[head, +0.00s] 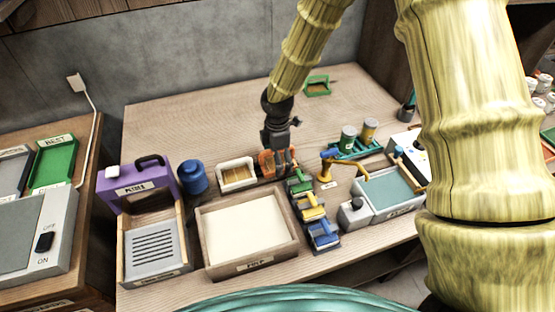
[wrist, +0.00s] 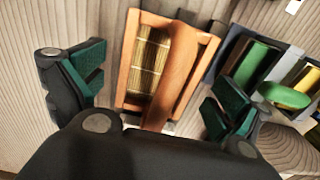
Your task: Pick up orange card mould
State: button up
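The orange card mould (wrist: 133,88) is an orange rectangular frame with a slatted bamboo-like screen inside. It lies between the two open fingers of my gripper (wrist: 155,90) in the wrist view, with gaps on both sides. In the head view the orange mould (head: 266,163) sits on the wooden table, just behind the pulp vat and right of a cream-framed mould. My gripper (head: 279,153) is over it, pointing down, and partly hides it. Whether the fingers reach down to the table beside it is hard to tell.
The pulp vat (head: 205,228) stands in front. A row of green, yellow and blue rollers in holders (head: 312,212) is close on the right; it also shows in the wrist view (wrist: 262,70). A cream-framed mould (head: 222,178) is on the left. The table behind is largely clear.

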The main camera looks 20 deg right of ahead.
jog(key=c, duration=1)
jog(key=shift+r, duration=0.1)
